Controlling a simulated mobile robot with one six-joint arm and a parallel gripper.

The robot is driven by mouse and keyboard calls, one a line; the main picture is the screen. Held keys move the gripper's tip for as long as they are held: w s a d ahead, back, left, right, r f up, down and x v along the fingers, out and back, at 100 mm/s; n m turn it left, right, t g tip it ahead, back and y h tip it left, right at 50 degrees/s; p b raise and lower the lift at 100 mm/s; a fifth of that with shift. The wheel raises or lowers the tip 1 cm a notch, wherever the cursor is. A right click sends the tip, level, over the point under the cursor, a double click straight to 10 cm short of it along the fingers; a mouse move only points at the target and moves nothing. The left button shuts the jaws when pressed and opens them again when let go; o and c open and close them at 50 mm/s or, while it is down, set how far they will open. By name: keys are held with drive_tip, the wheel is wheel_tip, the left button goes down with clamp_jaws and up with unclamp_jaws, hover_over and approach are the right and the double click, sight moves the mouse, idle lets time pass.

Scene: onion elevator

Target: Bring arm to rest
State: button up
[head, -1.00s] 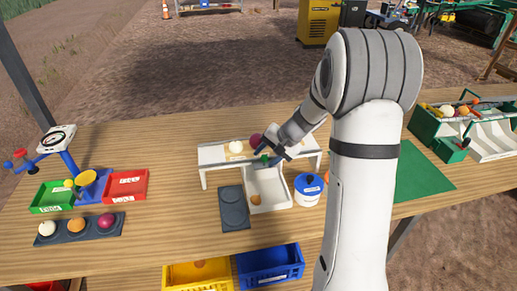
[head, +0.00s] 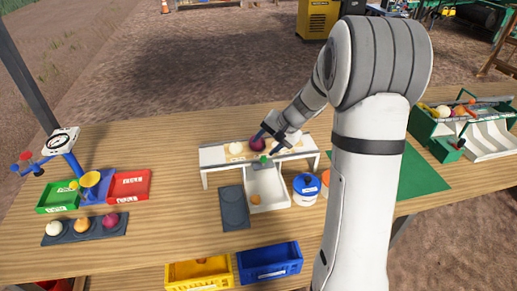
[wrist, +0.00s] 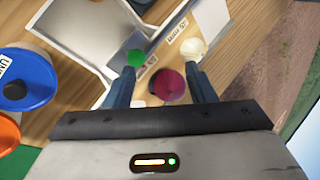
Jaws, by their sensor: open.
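My gripper (head: 272,140) is open above the white raised shelf (head: 212,157) at the middle of the table. A purple onion (head: 257,144) on the shelf is just beside the fingers. In the wrist view my gripper (wrist: 162,80) has its blue-grey fingers spread, and the purple onion (wrist: 170,84) shows between them in the picture. It does not look gripped, but I cannot tell the height gap. A white onion (head: 235,148) sits left of it on the shelf. A green knob (head: 265,160) is at the shelf's front edge.
A white tray (head: 275,181) with a small orange onion is below the shelf. A blue-lidded tub (head: 306,186) stands right of it. A scale (head: 62,141) and coloured trays are left. A green sorter (head: 425,133) stands right. Yellow (head: 198,284) and blue (head: 268,273) crates are in front.

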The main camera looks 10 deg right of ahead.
drive_tip(key=s+r+n+h, duration=0.2)
drive_tip(key=s+r+n, duration=0.1)
drive_tip(key=s, duration=1.1)
drive_tip(key=s+a+r+n+h, duration=0.1)
drive_tip(key=s+r+n+h, duration=0.2)
drive_tip(key=s, duration=1.1)
wheel_tip(320, 180, up, 3)
drive_tip(key=shift+s+r+n+g, duration=0.1)
drive_tip(key=shift+s+n+g, duration=0.05)
drive_tip(key=shift+n+g, duration=0.2)
